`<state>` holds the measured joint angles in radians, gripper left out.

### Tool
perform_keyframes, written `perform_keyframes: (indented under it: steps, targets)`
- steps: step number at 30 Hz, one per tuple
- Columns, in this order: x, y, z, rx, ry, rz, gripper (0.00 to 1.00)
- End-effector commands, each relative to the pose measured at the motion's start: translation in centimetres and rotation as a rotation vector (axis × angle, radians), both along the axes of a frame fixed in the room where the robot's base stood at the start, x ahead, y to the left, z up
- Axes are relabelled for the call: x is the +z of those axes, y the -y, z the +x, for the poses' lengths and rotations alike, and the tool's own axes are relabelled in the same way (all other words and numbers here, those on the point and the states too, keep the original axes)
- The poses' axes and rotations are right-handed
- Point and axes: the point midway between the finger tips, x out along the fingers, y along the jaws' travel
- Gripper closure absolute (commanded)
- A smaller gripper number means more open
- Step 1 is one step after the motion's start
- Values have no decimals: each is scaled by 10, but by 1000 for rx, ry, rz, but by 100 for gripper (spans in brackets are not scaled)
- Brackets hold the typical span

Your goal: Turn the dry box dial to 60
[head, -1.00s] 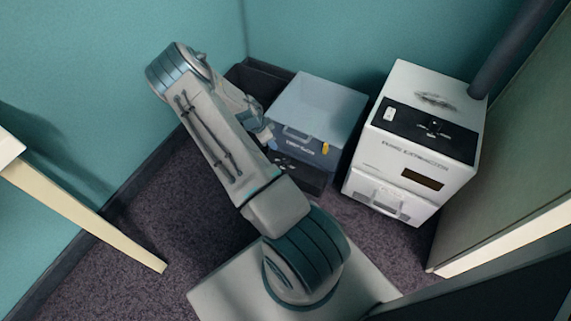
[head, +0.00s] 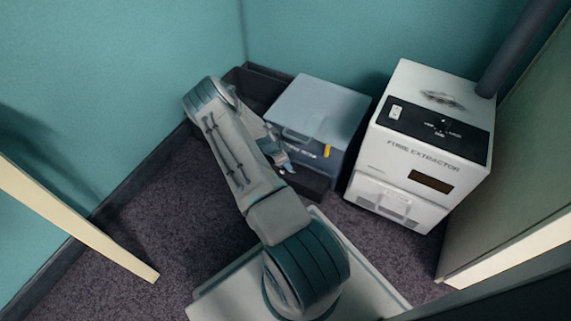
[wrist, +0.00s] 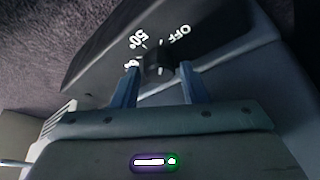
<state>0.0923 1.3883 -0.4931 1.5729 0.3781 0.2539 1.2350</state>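The dry box (head: 318,108) is a grey-blue box on a dark base, against the back wall in the head view. In the wrist view its dark front panel (wrist: 100,60) carries a small black dial (wrist: 157,62). White marks read "OFF" to the right of the dial and "50°" at its upper left; another mark at its left is partly hidden by a finger. My gripper (wrist: 160,78) is open, its two blue fingers on either side of the dial with gaps visible. In the head view my gripper (head: 286,163) is at the box's lower front, mostly hidden by my arm. The dial's pointer setting is unclear.
A white fume extractor (head: 425,150) with a dark duct (head: 520,45) stands right of the dry box. A dark open bin (head: 262,85) sits behind at the left. A pale table leg (head: 85,225) is at the far left. Carpet (head: 165,190) between is clear.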

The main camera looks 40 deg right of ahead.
Motion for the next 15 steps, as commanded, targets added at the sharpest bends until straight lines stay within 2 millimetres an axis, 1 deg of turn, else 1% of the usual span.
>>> perform_keyframes:
  steps: [2,10,11,12,14,15]
  targets:
    - [-4,1,0,-1,0,0,61]
    - [-4,2,0,0,0,0,61]
    - [-4,2,0,0,0,0,66]
    - [-4,2,-1,0,0,0,77]
    - [-4,2,0,0,0,0,93]
    - [-4,2,0,0,0,1,93]
